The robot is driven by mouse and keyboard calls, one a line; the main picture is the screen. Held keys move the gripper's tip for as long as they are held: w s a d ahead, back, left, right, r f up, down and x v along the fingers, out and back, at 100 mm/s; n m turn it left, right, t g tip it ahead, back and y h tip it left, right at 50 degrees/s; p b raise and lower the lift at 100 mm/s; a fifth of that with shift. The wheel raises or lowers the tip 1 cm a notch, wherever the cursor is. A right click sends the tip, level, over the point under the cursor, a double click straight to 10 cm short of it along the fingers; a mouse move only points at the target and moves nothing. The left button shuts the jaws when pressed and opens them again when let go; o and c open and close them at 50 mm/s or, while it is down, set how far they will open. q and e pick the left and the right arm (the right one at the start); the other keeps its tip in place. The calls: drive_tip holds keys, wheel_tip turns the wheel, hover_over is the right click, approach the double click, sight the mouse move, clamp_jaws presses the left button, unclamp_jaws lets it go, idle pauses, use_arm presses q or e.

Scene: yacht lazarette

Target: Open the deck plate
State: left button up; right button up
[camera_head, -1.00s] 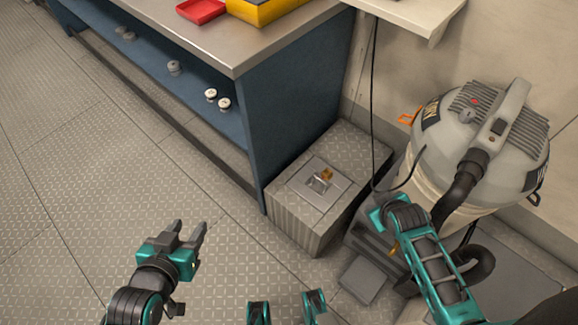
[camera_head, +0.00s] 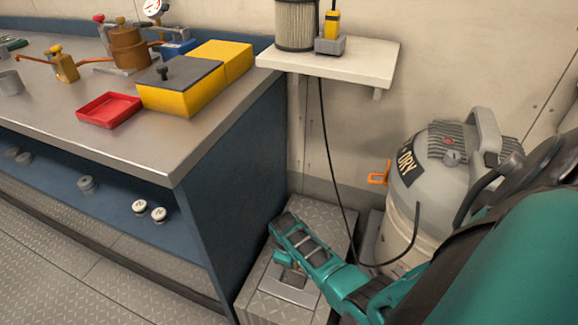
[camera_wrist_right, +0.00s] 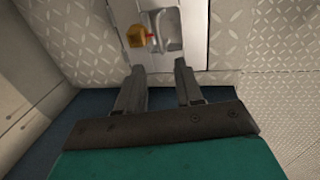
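The deck plate (camera_head: 285,292) is a grey metal square set in the top of a tread-patterned box. My right arm covers part of it in the head view. My left gripper is out of view.
The tread-patterned box (camera_head: 322,215) stands between the blue bench (camera_head: 225,180) and a grey vacuum (camera_head: 435,170). A black cable (camera_head: 335,180) hangs from the white shelf (camera_head: 335,62) behind the box. A yellow box (camera_head: 180,97) and red tray (camera_head: 108,110) sit on the bench.

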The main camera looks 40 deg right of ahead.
wheel_tip(320, 180, down, 10)
drive_tip(key=w+d+b, duration=0.1)
drive_tip(key=b, duration=0.5)
drive_tip(key=shift+d+r, duration=0.15)
drive_tip(key=shift+d, duration=0.2)
drive_tip(key=shift+c, duration=0.2)
drive_tip(key=c, duration=0.6)
clamp_jaws()
